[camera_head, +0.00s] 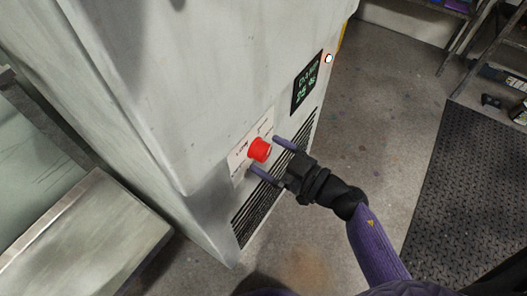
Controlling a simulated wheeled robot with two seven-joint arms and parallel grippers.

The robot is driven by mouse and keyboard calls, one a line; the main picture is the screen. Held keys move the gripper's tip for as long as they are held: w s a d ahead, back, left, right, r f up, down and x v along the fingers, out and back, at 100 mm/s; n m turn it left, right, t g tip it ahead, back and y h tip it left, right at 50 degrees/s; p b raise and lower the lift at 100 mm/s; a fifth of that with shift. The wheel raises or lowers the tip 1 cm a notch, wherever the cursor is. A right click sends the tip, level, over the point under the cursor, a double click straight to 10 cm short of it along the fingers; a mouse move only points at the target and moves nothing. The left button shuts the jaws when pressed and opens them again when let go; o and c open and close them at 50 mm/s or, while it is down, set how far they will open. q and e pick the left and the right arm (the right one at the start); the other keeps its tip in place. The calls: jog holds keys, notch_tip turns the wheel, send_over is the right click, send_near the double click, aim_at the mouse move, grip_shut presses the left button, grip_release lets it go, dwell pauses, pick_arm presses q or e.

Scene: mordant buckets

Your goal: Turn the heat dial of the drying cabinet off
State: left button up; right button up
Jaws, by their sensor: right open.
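The drying cabinet (215,75) is a tall, pale, scuffed box in the middle of the head view. Its red heat dial (260,149) sits on a white label plate (239,160) on the front face. My right gripper (263,157) comes in from the lower right. It is open, with one purple finger above and one below the dial. I cannot tell whether the fingers touch the dial. A dark display (307,84) above the dial shows green text that looks like "DAMP" and a second line. My left gripper is not in the view.
A small lit lamp (329,58) is near the cabinet's edge. A dark vent grille (262,203) lies below the dial. A pale bench (85,235) stands at the left. A black ribbed mat (465,185) and shelving stand at the right. Concrete floor between is clear.

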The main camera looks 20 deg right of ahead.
jog(key=shift+x, duration=0.8)
jog(key=shift+c, duration=0.4)
jog(key=c, duration=1.2)
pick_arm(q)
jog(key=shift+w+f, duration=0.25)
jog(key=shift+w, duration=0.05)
pick_arm(e)
jog(key=shift+o, duration=0.2)
